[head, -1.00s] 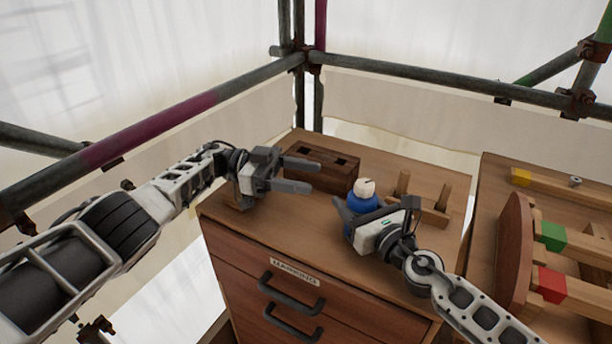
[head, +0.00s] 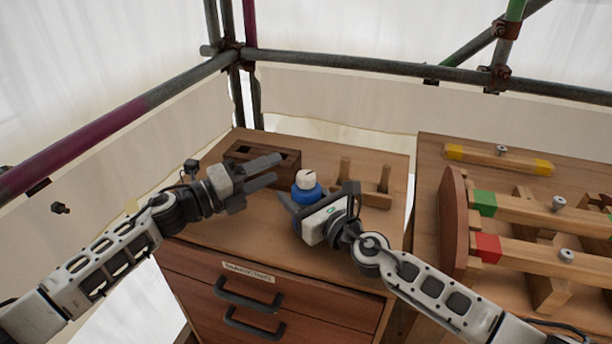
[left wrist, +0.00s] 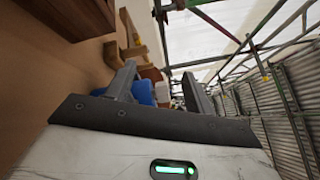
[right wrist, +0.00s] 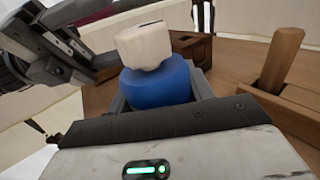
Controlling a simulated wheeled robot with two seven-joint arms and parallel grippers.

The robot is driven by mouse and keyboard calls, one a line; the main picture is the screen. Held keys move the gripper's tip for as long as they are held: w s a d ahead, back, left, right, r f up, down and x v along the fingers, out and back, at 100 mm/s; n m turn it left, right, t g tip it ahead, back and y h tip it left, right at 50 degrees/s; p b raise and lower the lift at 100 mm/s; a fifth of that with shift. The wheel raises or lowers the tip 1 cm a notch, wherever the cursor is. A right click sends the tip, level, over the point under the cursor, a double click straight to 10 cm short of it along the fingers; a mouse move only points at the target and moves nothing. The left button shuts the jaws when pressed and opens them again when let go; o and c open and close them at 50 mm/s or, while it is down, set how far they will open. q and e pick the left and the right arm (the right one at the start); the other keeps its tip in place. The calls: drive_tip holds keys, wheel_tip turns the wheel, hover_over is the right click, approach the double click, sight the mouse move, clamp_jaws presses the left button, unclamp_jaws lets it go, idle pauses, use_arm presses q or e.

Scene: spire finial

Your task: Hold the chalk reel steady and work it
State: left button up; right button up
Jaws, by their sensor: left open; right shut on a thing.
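The chalk reel has a blue body (head: 309,193) and a cream top (head: 305,179), and stands upright on the wooden cabinet top. My right gripper (head: 314,196) is shut on the blue body; the right wrist view shows the blue body (right wrist: 158,84) between its fingers with the cream top (right wrist: 145,45) above. My left gripper (head: 268,171) is open and empty, to the left of the reel and apart from it. In the left wrist view the blue body (left wrist: 143,92) shows beyond the left gripper's fingers (left wrist: 160,85), partly hidden by one of them.
A dark wooden block with holes (head: 262,152) stands behind my left gripper. A wooden rack with two pegs (head: 372,198) is right of the reel. A bench with colour-banded bars (head: 520,212) lies further right. Scaffold tubes (head: 380,72) cross behind. The cabinet's front left top is clear.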

sight(301, 182)
use_arm(q)
drive_tip(key=s+d+m+t+y, duration=0.1)
drive_tip(key=s+m+t+y, duration=0.4)
drive_tip(key=s+m, duration=0.5)
drive_tip(key=shift+n, duration=0.6)
drive_tip(key=x, duration=0.7)
drive_tip(key=d+x, duration=0.1)
drive_tip(key=x, duration=0.2)
drive_tip(key=shift+d+f, duration=0.15)
drive_tip(key=shift+f, duration=0.05)
drive_tip(key=c, duration=1)
